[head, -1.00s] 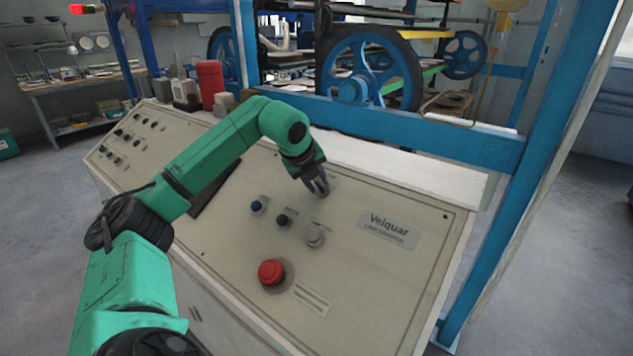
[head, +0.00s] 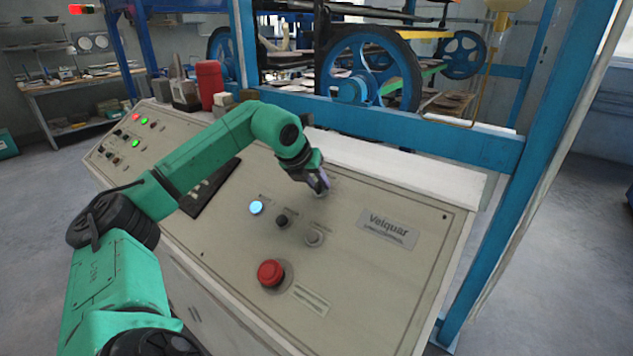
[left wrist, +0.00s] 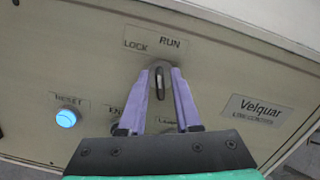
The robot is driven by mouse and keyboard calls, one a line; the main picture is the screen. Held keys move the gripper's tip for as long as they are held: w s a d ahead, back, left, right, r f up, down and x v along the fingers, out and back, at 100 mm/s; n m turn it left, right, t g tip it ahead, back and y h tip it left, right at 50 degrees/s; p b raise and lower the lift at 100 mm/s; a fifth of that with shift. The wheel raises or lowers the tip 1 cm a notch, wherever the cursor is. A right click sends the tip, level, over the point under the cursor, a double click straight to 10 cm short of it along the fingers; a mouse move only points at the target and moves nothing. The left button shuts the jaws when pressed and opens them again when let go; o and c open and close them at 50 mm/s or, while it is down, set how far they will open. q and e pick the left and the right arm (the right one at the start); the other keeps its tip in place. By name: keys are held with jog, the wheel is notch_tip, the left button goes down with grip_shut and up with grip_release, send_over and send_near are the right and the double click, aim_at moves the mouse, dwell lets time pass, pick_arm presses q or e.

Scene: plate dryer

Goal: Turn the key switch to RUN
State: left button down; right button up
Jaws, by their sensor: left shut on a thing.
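The key switch (left wrist: 160,82) is on the sloped console panel, below the printed LOCK and RUN labels in the left wrist view. Its key stands roughly upright in that picture, its upper end near the RUN label (left wrist: 173,42). My left gripper (left wrist: 161,76) has its two purple fingers on either side of the key, shut on it. In the head view my left gripper (head: 322,187) is at the upper part of the panel and mostly hides the switch. My right gripper is not in view.
The panel (head: 225,260) carries a lit blue RESET button (head: 256,208), a black knob (head: 283,221), a grey control (head: 314,237) and a red mushroom button (head: 270,272). A blue frame (head: 430,140) with wheels stands behind. A red canister (head: 209,82) stands at the console's back.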

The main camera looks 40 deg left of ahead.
pick_arm(q)
jog(key=shift+m, duration=2)
jog(key=shift+d, duration=0.1)
jog(key=c, duration=0.9)
grip_release()
